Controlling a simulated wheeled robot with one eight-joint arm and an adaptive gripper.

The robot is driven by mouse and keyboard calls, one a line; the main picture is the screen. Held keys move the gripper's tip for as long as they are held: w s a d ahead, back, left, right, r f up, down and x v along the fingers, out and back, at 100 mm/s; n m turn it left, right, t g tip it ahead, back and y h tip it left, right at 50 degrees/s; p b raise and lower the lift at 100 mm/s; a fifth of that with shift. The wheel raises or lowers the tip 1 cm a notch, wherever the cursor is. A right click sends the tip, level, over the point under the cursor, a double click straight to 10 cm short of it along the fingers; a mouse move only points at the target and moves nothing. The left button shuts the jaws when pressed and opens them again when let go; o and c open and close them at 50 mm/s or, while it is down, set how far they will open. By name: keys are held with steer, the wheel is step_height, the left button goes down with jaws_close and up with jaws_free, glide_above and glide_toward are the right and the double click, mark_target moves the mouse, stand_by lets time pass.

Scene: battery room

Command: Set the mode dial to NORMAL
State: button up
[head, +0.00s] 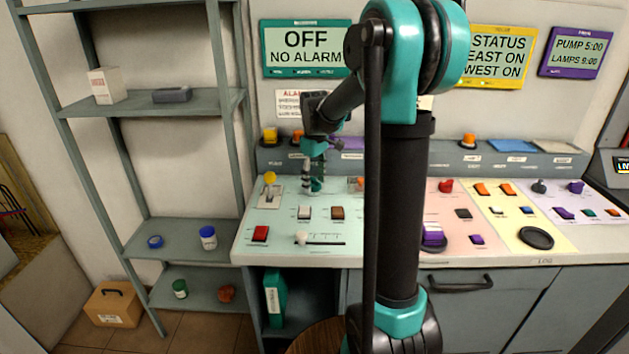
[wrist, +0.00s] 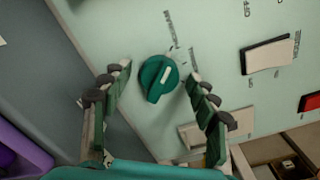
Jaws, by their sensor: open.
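The mode dial (wrist: 158,78) is a round green knob with a raised grip and a pale mark, on a pale green panel in the wrist view. Small printed labels stand around its upper and right side in that view, too blurred and turned to read surely. My gripper (wrist: 159,70) is open, with one finger on each side of the dial. I cannot tell whether either finger touches it.
A white rocker switch (wrist: 268,55) is right of the dial in the wrist view. In the head view a yellow-topped lever (head: 270,178), a red button (head: 260,233) and a slider (head: 302,238) share the panel. A teal screen (head: 305,48) reads OFF, NO ALARM. Shelves (head: 170,103) stand left.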

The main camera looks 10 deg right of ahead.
steer(key=shift+c, duration=0.4)
steer(key=c, duration=1.1)
steer(key=shift+m, duration=0.4)
steer(key=m, duration=0.3)
steer(key=shift+m, duration=2.5)
steer(key=o, duration=1.2)
